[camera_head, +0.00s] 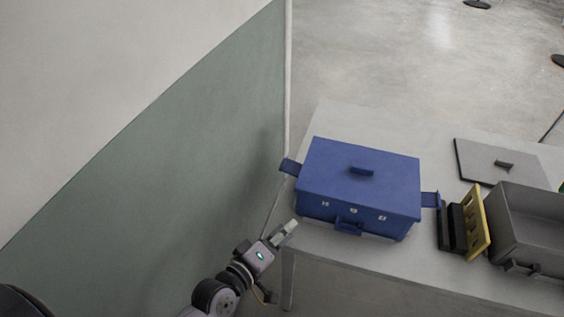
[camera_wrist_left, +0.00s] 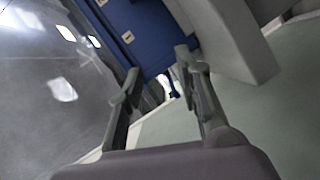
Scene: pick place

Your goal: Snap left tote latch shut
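A blue tote (camera_head: 335,180) with a closed lid and a lid handle stands on the light table. Its left latch (camera_head: 290,166) sticks out from the upper left side as a flap. A similar right latch (camera_head: 430,199) sticks out on the other side. My left gripper (camera_head: 287,230) is in front of the tote's lower left corner, apart from the left latch. In the left wrist view the tote (camera_wrist_left: 143,25) is beyond the fingers. The two fingers (camera_wrist_left: 160,75) are spread, with nothing clearly held between them. My right gripper is not in view.
The table (camera_head: 400,262) also holds a grey open bin (camera_head: 535,225), a yellow slotted piece (camera_head: 476,222) beside black parts, and a flat grey lid (camera_head: 490,158). A wall panel (camera_head: 200,150) stands close to the table's left edge.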

